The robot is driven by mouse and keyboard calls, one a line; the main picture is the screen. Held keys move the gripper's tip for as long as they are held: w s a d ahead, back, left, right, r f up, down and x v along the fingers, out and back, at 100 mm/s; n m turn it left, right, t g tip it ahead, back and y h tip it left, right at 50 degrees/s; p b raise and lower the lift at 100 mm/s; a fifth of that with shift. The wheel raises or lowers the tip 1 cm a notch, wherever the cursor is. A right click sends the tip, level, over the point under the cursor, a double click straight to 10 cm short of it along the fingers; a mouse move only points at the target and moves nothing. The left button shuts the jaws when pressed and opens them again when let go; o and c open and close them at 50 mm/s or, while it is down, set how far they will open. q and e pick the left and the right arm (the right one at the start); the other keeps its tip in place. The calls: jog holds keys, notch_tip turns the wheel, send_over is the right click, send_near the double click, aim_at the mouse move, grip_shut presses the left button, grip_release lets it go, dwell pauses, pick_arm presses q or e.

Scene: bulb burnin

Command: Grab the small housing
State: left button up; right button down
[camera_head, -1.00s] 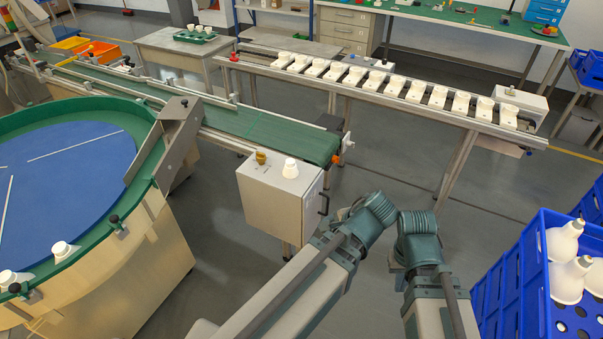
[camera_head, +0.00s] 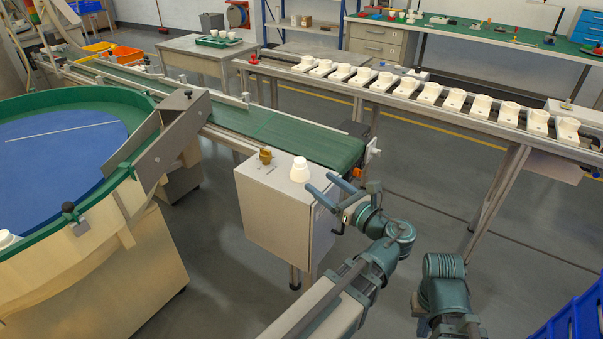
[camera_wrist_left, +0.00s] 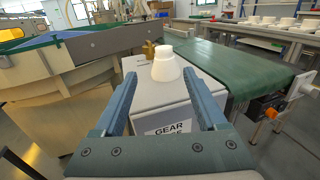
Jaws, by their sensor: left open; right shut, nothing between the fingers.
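The small white housing (camera_head: 300,170) stands upright on top of the grey control box (camera_head: 262,205) beside the green conveyor's end. In the left wrist view the housing (camera_wrist_left: 166,63) shows just beyond and between the fingertips. My left gripper (camera_head: 322,196) is open and empty, its two blue fingers pointing at the housing from the right, apart from it. In the left wrist view the left gripper (camera_wrist_left: 165,88) has one finger on each side of the box's top. My right arm shows at the lower right of the head view, but its fingers are not visible.
A brass-coloured knob (camera_head: 265,155) stands on the box left of the housing. The green conveyor (camera_head: 290,138) runs behind it. The round blue-topped table (camera_head: 60,145) is at left. A rail with several white holders (camera_head: 430,93) crosses behind. Blue crates (camera_head: 580,315) are at lower right.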

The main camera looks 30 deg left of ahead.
aim_at(301, 168)
pick_arm(q)
jog(key=x, duration=0.8)
jog(key=shift+w+a, duration=0.15)
jog(key=shift+w+r+x, duration=0.1)
jog(key=shift+w+x, duration=0.1)
jog(key=shift+x, duration=1.1)
jog(key=shift+w+r+x, duration=0.1)
jog(key=shift+w+x, duration=0.05)
jog(key=shift+x, duration=1.1)
grip_shut()
jog(key=shift+r+p, duration=0.2)
jog(key=shift+p, duration=0.2)
notch_tip(301, 168, up, 4)
jog(key=p, duration=0.3)
jog(key=shift+w+f+p, duration=0.1)
jog(key=shift+p, duration=0.3)
jog(key=w+d, duration=0.3)
jog(key=w, duration=1.2)
jog(key=shift+w+d+r+p, duration=0.3)
jog(key=shift+r+p, duration=0.1)
